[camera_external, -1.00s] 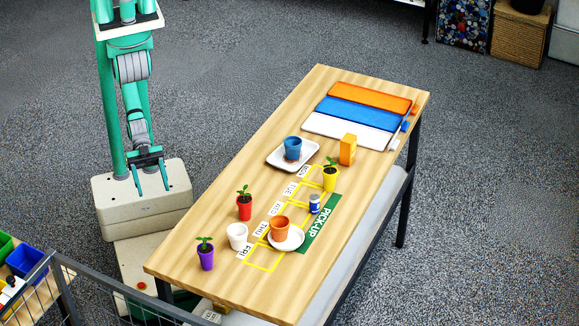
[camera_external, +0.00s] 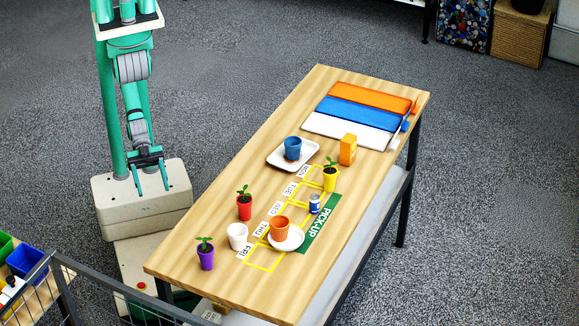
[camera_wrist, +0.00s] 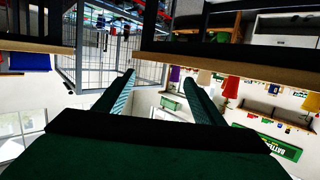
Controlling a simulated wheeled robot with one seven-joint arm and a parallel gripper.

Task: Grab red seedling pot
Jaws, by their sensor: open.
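The red seedling pot (camera_external: 244,211) stands upright on the wooden table, near its left long edge, with a green seedling in it. In the wrist view, which looks upside down, it shows right of the fingers as a small red pot (camera_wrist: 231,88). My gripper (camera_external: 152,190) hangs left of the table, fingers pointing down, well apart from the pot. In the wrist view its two fingers (camera_wrist: 160,78) are spread with nothing between them.
An orange pot (camera_external: 279,229) on a saucer is beyond. A blue pot (camera_external: 293,148) on a tray and a yellow pot (camera_external: 330,178) are farther off. The table edge (camera_external: 214,166) lies between my gripper and the pot.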

